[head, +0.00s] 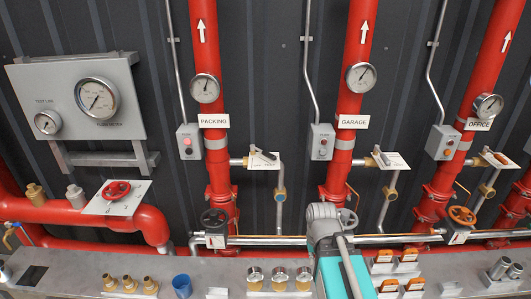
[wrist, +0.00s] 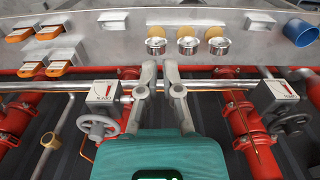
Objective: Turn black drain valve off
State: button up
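The black drain valve is a black handwheel (head: 213,218) on a grey box with a small indicator label, below the PACKING pipe in the head view. In the wrist view, where the scene appears upside down, the black handwheel (wrist: 291,122) is at the right, beside its box (wrist: 274,95). My gripper (head: 322,210) is right of the black valve in the head view, in front of the GARAGE pipe. In the wrist view my gripper (wrist: 159,68) points between two valves. Its fingers are a little apart with nothing visible between them. It is clear of the black wheel.
A grey handwheel (wrist: 97,125) is at the left in the wrist view; my arm partly hides it in the head view. An orange handwheel (head: 462,215) is farther right. A grey cabinet (head: 225,266) with fittings and a blue cup (head: 182,286) runs along the front. Red pipes stand behind.

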aim_at(263, 153)
jog(key=o, duration=0.4)
jog(key=shift+w+a+f, duration=0.1)
jog(key=shift+w+a, duration=0.15)
jog(key=shift+w, duration=0.15)
jog(key=shift+o, duration=1.3)
jog(key=w+a+m+t+y+b, duration=0.1)
jog(key=w+a+m+t+y, duration=0.1)
jog(key=w+a+m+y, duration=0.2)
jog(key=w+m, duration=0.1)
jog(key=w, duration=0.2)
jog(key=shift+w+a+r+y, duration=0.2)
jog(key=shift+a+r+y, duration=0.15)
jog(key=shift+r+y, duration=0.05)
jog(key=w+d+r+m+t+y+b, duration=0.1)
jog(key=w+r+m+t+y, duration=0.2)
jog(key=w+m, duration=0.6)
jog(key=w+d+r+m+t+y+b, duration=0.1)
jog(key=w+r+m+t+y, duration=0.3)
jog(key=w+r+m+t, duration=0.4)
notch_tip(263, 153, up, 2)
jog(key=w+m+b, duration=0.1)
jog(key=m, duration=0.2)
jog(key=shift+w+d+r, duration=0.25)
jog(key=shift+w, duration=0.15)
jog(key=shift+w+a, duration=0.1)
jog(key=x, duration=1.3)
jog(key=shift+w+a+r, duration=0.15)
jog(key=shift+a+r, duration=0.05)
jog(key=shift+a, duration=0.1)
